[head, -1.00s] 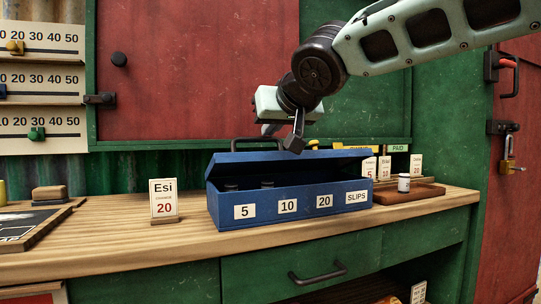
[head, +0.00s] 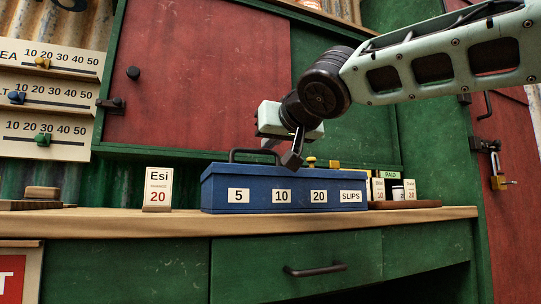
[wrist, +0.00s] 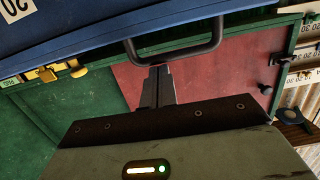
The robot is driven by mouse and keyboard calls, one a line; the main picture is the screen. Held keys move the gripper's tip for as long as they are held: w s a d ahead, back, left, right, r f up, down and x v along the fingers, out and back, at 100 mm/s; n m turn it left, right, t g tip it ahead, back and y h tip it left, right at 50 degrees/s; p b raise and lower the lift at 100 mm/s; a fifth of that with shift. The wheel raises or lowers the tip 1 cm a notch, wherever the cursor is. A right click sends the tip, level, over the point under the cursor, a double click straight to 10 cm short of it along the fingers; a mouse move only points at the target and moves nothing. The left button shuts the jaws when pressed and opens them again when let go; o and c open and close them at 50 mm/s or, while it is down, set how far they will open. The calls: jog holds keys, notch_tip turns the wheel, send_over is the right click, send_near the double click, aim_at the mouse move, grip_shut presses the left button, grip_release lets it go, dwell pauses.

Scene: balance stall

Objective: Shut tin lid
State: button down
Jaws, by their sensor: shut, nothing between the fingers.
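The blue tin (head: 260,197) stands on the counter, its front labelled 5, 10, 20 and SLIPS. Its lid (head: 225,170) lies down along the top, with no gap visible at the front from this low view. The dark lid handle (head: 254,151) stands up at the left. My gripper (head: 290,160) is shut and empty, fingertips at the lid's top, right of the handle; whether they touch it I cannot tell. In the wrist view, the tin (wrist: 90,28) crosses the top, and the handle (wrist: 178,55) shows just beyond my shut fingers (wrist: 157,82). The tin's inside is hidden.
The Esi card (head: 158,188) stands left of the tin. A brown tray (head: 420,204) with small cards and a white jar is at the right. A yellow knob (head: 310,161) shows behind the tin. The counter's front edge (head: 300,220) is clear.

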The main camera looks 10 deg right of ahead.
jog(key=shift+s+f+b, duration=0.15)
jog(key=shift+f+b, duration=0.45)
jog(key=shift+b, duration=0.35)
